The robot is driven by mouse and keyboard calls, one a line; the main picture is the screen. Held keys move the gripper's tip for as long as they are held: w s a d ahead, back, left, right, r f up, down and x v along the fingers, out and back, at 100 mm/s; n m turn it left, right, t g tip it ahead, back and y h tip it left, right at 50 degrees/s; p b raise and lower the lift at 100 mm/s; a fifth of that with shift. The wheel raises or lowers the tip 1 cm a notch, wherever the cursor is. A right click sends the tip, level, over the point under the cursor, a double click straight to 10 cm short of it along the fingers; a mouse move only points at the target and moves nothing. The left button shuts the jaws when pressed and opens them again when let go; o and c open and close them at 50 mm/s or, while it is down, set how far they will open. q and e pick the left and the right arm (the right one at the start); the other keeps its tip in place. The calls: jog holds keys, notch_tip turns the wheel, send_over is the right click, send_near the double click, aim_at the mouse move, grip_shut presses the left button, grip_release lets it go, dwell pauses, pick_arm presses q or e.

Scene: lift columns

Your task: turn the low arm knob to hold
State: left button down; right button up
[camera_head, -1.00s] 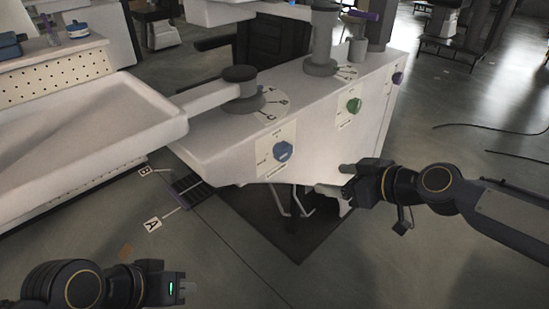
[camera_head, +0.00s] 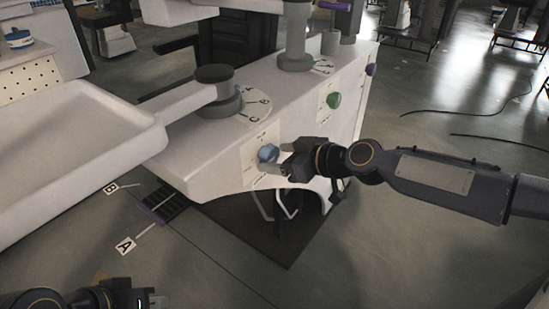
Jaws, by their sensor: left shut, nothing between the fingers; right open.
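The blue knob (camera_head: 268,153) sits on a pale label plate (camera_head: 252,172) on the white cabinet's front face, below the low arm (camera_head: 190,103). The print on the plate is too small to read. My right gripper (camera_head: 277,158) is open at the blue knob, its fingers close to the knob's right side. I cannot tell whether they touch it, and the gripper hides part of the plate. My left gripper (camera_head: 155,301) is shut and empty at the bottom left edge, away from the cabinet.
A green knob (camera_head: 334,100) and a purple knob (camera_head: 370,69) are further right on the cabinet (camera_head: 205,165). The low arm bears a white tray (camera_head: 60,150) at left. Floor marks A (camera_head: 125,246) and B (camera_head: 111,188) lie below. Floor at right is open, with cables.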

jog(key=shift+x, duration=0.75)
jog(key=c, duration=0.9)
jog(key=shift+c, duration=0.2)
